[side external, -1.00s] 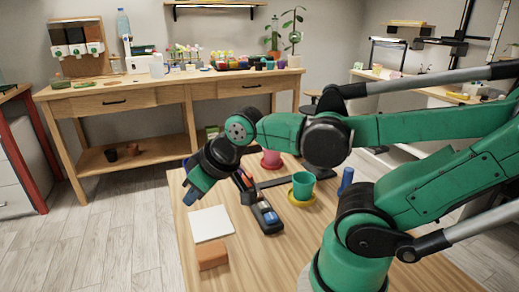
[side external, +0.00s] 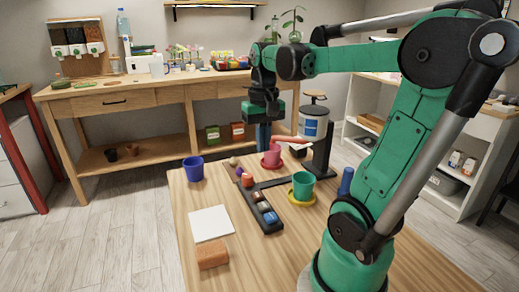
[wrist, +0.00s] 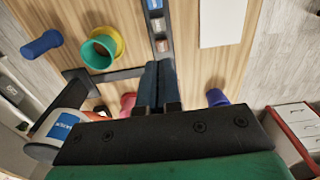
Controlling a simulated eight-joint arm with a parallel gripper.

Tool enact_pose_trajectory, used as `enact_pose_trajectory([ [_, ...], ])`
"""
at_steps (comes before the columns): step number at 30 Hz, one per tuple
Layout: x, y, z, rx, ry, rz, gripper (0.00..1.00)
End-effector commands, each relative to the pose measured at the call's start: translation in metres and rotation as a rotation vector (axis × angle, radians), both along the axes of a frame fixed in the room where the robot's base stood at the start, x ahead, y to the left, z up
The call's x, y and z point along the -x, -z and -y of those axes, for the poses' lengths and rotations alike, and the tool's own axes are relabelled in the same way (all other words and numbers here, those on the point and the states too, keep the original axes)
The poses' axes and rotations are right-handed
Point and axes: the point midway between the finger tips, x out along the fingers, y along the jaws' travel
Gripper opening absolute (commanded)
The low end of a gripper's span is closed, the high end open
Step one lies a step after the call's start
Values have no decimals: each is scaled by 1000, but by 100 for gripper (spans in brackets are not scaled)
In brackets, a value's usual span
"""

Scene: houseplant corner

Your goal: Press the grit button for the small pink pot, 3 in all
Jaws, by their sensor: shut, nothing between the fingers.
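The small pink pot (side external: 271,157) stands on a red saucer (side external: 264,165) at the far side of the wooden table. In the wrist view the pink pot (wrist: 127,101) is partly hidden behind my gripper. A dark strip (side external: 274,229) with several coloured and labelled blocks runs along the table; part of it shows in the wrist view (wrist: 159,32). I cannot read which one is for grit. My gripper (side external: 263,146) points down just left of and behind the pink pot, shut and empty. Its dark blue fingers (wrist: 158,65) are together in the wrist view.
A green pot (side external: 302,185) on a yellow saucer (side external: 302,204) stands right of the strip, near a blue cylinder (side external: 346,181). A blue-purple pot (side external: 193,169) stands at the left. A white tile (side external: 210,223) and an orange-brown block (side external: 212,254) lie in front.

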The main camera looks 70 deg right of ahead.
Motion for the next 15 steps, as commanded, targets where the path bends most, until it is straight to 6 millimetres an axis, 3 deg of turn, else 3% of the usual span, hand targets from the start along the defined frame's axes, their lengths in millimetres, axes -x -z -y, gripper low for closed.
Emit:
enact_pose_trajectory([
  [15,1,8,2,-4,8,-6,0],
])
